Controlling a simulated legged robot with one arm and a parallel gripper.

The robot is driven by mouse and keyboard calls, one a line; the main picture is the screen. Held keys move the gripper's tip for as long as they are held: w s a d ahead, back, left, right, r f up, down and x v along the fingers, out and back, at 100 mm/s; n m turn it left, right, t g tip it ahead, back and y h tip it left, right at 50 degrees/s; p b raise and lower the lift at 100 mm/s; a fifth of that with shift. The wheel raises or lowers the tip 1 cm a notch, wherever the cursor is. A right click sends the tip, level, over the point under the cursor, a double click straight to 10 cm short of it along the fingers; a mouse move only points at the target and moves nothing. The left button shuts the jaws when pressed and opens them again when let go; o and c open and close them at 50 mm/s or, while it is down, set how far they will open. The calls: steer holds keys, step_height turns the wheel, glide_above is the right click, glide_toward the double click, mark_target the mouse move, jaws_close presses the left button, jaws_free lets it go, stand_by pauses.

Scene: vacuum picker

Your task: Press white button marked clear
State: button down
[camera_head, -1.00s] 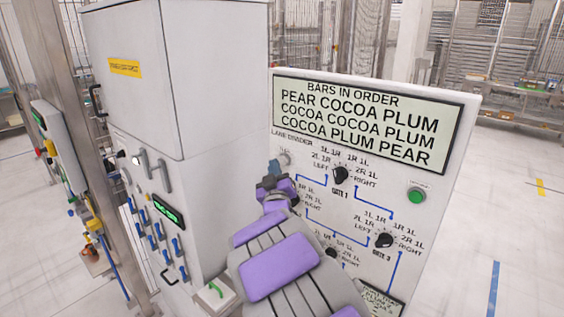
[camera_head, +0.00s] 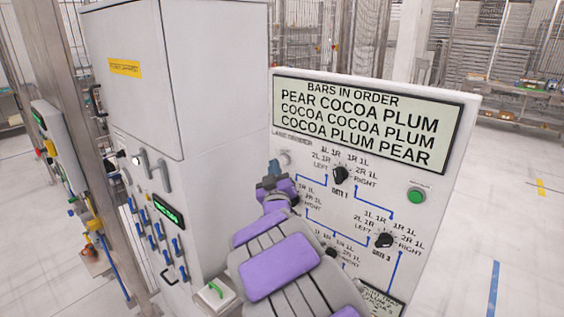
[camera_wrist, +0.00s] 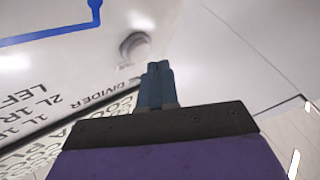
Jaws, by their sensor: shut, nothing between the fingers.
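A pale round button (camera_head: 286,159) sits at the upper left of the sloped white panel (camera_head: 455,125), below the words "LANE DIVIDER". In the wrist view the same button (camera_wrist: 134,44) shows just beyond my fingertips; its marking cannot be read. My gripper (camera_head: 274,168) is shut and empty, its blue-grey fingers pointing up close to the panel's left edge.
The panel's display (camera_head: 365,121) reads "BARS IN ORDER" with rows of names. Black dials (camera_head: 341,174) and a green button (camera_head: 416,196) are on the panel. A tall grey cabinet (camera_head: 215,130) stands close on the left. Open floor (camera_head: 520,230) lies to the right.

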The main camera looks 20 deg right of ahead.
steer(key=shift+d, duration=0.1)
steer(key=shift+w+d, duration=0.2)
steer(key=shift+d, duration=0.1)
steer(key=shift+w+d, duration=0.2)
steer(key=shift+d, duration=0.1)
stand_by(0.7)
steer(key=shift+s+a, duration=0.1)
steer(key=shift+a, duration=0.1)
steer(key=shift+s+a+r, duration=0.1)
steer(key=shift+s+a, duration=0.25)
steer(key=shift+a, duration=0.1)
stand_by(0.4)
steer(key=s+a+b, duration=0.1)
steer(key=a, duration=0.1)
steer(key=s+a+b, duration=0.1)
steer(key=s+a, duration=0.1)
stand_by(0.4)
stand_by(0.5)
